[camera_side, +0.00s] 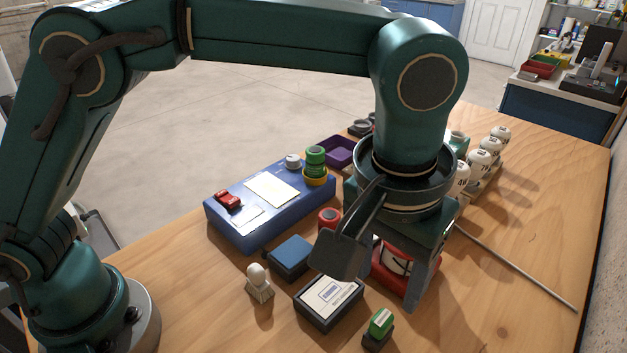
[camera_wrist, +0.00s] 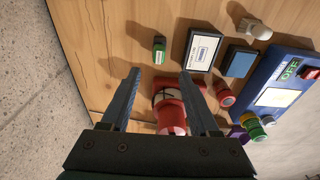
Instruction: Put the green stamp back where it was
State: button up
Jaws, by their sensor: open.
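The green stamp (camera_side: 380,323), a small green block on a dark base, stands on the wooden table at the front, right of the labelled dark box. It also shows in the wrist view (camera_wrist: 159,51), just beyond my fingertips and roughly midway between them. My gripper (camera_side: 376,278) is open and points down over the table behind the stamp. In the wrist view my gripper (camera_wrist: 160,75) has its two fingers apart, with nothing held. A red holder with a white, dark-marked item (camera_side: 396,262) lies below and between the fingers, partly hidden by them.
The labelled box (camera_side: 330,302), a blue pad (camera_side: 290,257) and a white round-topped piece (camera_side: 259,283) stand left of the stamp. A blue control box (camera_side: 239,232) is behind them. A red cylinder (camera_side: 329,218) is near my gripper.

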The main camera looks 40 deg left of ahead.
jog(key=s+a+r+t, duration=0.1)
jog(key=a+r, duration=0.2)
jog(key=a, duration=0.4)
jog(key=s+a+r+t, duration=0.1)
jog(key=a+r, duration=0.2)
jog(key=a, duration=0.4)
jog(key=s+a+f+t, duration=0.2)
jog(key=s+a+f, duration=0.1)
jog(key=s+a, duration=0.4)
jog(key=shift+s+a+f, duration=0.15)
jog(key=shift+a, duration=0.5)
